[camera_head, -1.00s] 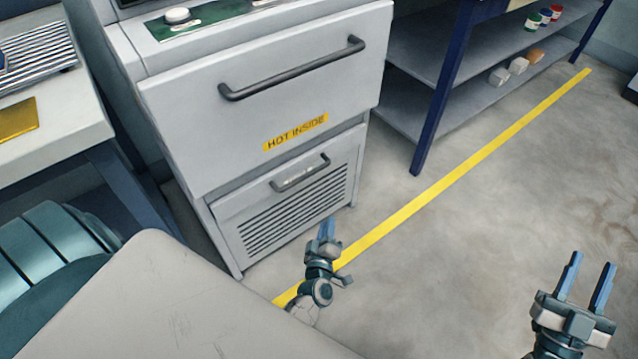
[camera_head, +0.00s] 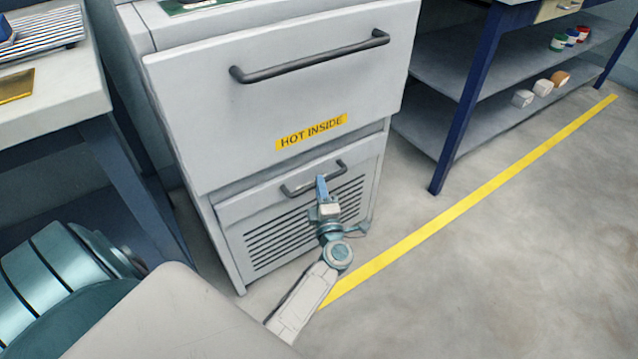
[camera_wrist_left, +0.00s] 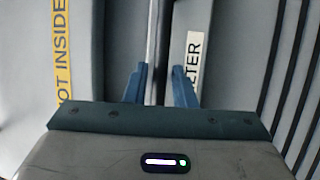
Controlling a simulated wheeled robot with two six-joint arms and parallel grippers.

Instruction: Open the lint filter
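My left gripper (camera_head: 321,181) is at the middle of this handle. In the left wrist view, its blue fingers (camera_wrist_left: 160,88) are apart, with the handle bar (camera_wrist_left: 152,45) passing between them, nearer the left finger. A white label ending in "LTER" (camera_wrist_left: 193,65) shows beside the right finger. Whether a finger touches the bar is unclear. My right gripper is out of view.
Above the panel is a larger door (camera_head: 200,110) with a long handle and a yellow "HOT INSIDE" label (camera_head: 312,131). A blue-legged shelf (camera_head: 440,85) stands to the right and a bench (camera_head: 75,100) to the left. The floor at right is clear.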

